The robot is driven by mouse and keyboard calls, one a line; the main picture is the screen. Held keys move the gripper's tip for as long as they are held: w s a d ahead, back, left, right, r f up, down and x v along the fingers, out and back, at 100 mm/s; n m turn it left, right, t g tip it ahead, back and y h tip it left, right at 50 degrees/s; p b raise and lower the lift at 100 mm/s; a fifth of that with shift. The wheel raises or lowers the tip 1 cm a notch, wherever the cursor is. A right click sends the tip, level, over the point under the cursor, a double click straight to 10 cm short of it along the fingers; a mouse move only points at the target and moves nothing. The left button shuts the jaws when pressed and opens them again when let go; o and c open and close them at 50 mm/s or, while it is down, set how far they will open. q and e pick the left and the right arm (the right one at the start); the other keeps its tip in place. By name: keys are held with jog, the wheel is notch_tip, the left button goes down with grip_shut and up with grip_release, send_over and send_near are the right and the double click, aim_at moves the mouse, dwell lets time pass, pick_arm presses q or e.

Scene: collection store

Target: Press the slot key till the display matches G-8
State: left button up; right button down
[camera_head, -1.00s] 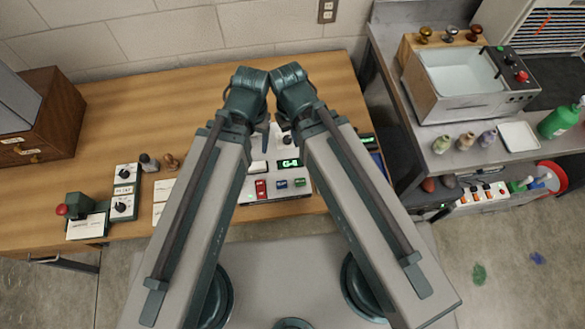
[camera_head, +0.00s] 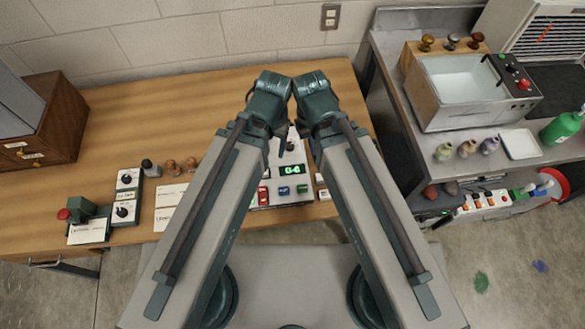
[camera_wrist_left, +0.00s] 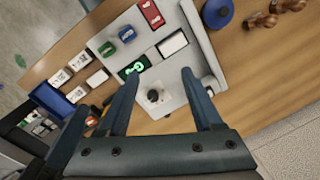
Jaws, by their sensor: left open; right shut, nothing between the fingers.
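The control panel (camera_head: 277,202), a pale box, sits at the table's front edge between my forearms. Its green-lit display (camera_head: 292,170) appears to read G-4; it also shows in the left wrist view (camera_wrist_left: 133,69). Below the display are a red key (camera_head: 263,196), a blue key (camera_head: 284,190) and a green key (camera_head: 302,188). A black knob (camera_wrist_left: 153,95) and a white plate (camera_wrist_left: 172,44) are on the panel. My left gripper (camera_wrist_left: 160,76) is open above the panel, its fingers either side of the knob. My right gripper (camera_head: 311,128) is shut beside it, mostly hidden by its arm.
Left on the table are switch boxes (camera_head: 125,210), a green device with red knob (camera_head: 88,222), and a wooden cabinet (camera_head: 45,125). A side bench at right holds a basin (camera_head: 462,80) and bottles. The table's back middle is clear.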

pick_arm(q)
grip_shut()
dwell(0.4)
dwell(1.4)
